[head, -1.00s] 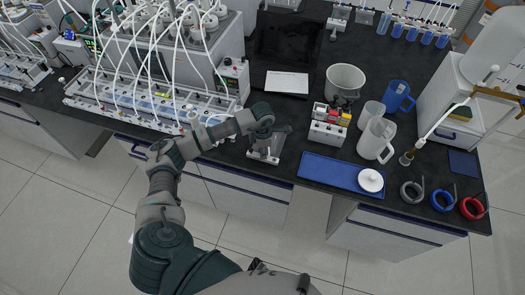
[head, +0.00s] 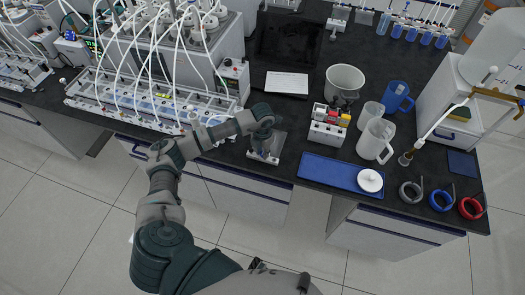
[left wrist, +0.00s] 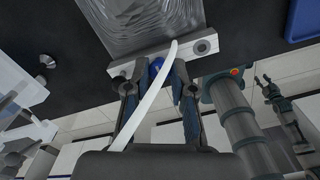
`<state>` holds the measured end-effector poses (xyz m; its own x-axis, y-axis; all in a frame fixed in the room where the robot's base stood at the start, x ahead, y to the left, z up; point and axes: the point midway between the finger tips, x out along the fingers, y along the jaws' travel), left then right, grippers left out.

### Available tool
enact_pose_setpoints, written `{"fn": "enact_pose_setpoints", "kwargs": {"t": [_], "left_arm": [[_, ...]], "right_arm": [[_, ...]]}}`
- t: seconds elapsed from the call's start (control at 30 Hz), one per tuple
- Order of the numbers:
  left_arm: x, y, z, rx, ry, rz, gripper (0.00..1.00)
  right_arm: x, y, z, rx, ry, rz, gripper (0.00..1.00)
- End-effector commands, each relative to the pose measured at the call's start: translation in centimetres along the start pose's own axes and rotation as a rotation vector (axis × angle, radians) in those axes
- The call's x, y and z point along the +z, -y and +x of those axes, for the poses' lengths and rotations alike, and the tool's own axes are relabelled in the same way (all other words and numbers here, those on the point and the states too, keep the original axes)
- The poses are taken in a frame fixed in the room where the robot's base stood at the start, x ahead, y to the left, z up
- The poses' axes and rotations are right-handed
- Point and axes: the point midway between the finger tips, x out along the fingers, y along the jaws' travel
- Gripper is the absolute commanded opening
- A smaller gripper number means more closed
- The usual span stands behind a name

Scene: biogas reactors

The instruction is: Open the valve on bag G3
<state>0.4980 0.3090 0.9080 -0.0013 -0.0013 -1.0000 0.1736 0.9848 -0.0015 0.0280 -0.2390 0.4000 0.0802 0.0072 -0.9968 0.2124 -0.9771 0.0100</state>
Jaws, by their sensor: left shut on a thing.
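A clear grey bag (left wrist: 140,25) hangs on a white rail block in the left wrist view. It also shows in the head view (head: 279,140), partly behind my gripper, near the bench's front edge. A blue valve (left wrist: 156,66) sits at the block's middle. My left gripper (left wrist: 157,86) has its two fingers on either side of the valve and is shut on it; the gripper also shows in the head view (head: 265,150). A white tube (left wrist: 150,100) crosses in front of the valve. No G3 label is readable. My right gripper (left wrist: 268,86) shows small in the left wrist view; its jaw state is unclear.
A long rack with several tubes (head: 150,103) stands left of the gripper. A block with coloured parts (head: 327,128), a blue tray (head: 325,172), a white jug (head: 375,141) and a blue jug (head: 396,97) stand to the right. The bench's front edge is close.

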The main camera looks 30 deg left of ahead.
Motion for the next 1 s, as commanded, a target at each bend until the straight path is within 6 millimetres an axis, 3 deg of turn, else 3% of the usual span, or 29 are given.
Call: {"fn": "enact_pose_setpoints", "kwargs": {"t": [0.47,0.5,0.6,1.0], "left_arm": [[0.01,-0.03,-0.01,0.000,0.000,-0.017,0.00],[0.00,-0.03,-0.01,0.000,0.000,-0.017,0.26],[0.01,-0.03,-0.01,0.000,0.000,-0.017,0.49],[0.11,-0.06,-0.84,0.001,0.003,-0.016,0.49]], "right_arm": [[0.16,-0.26,-0.03,0.003,0.004,-0.001,0.40],[0.18,-0.31,-0.03,0.004,0.004,-0.002,0.40],[0.22,-0.44,-0.03,0.005,0.005,-0.002,0.40],[0.37,-0.59,-0.04,0.007,0.005,-0.001,0.40]]}}
